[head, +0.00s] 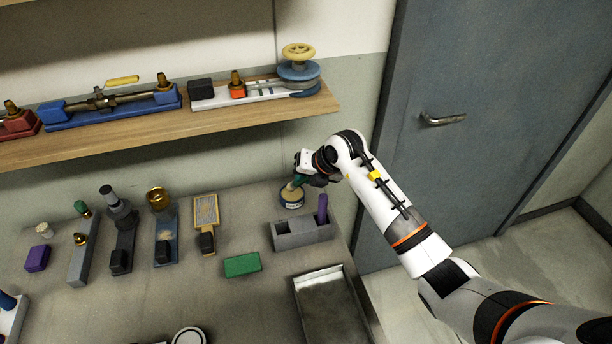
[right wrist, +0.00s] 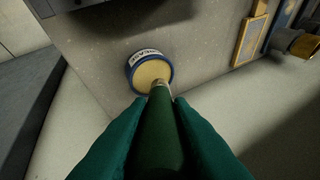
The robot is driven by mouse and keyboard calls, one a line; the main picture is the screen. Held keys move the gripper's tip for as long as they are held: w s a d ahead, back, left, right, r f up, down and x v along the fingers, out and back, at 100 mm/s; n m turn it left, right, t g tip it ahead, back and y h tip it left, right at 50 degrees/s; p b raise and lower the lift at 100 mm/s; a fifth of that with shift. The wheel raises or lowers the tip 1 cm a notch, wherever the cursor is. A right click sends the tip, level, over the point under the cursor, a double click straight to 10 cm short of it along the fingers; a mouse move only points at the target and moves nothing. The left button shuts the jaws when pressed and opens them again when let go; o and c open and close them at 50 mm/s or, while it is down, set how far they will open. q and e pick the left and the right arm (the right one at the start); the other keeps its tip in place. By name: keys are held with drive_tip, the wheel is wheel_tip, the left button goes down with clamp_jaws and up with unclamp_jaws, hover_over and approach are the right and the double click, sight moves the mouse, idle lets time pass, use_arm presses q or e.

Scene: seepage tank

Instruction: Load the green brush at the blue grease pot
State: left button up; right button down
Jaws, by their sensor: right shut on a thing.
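My right gripper (head: 305,181) is shut on the green brush (right wrist: 162,125), whose handle fills the middle of the right wrist view between the two fingers. The brush points at the blue grease pot (right wrist: 149,74), a round pot with a blue rim, a pale label and tan grease. The brush tip overlaps the grease at the pot's lower right edge in the right wrist view; whether it touches cannot be told. In the head view the pot (head: 292,199) stands near the back right of the bench, just below the gripper. My left gripper is not in view.
A grey two-slot holder (head: 290,239) with a purple handle (head: 323,208) stands in front of the pot. A wooden shelf (head: 200,121) runs above the bench at the left. A green block (head: 242,264) and a metal tray (head: 329,310) lie nearer the front.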

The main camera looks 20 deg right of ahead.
drive_tip(key=shift+f+b, duration=0.4)
drive_tip(key=shift+f, duration=0.35)
idle(1.2)
drive_tip(key=shift+r, duration=0.1)
drive_tip(key=shift+r+p, duration=2.65)
drive_tip(key=shift+r, duration=0.85)
drive_tip(key=shift+f, duration=0.15)
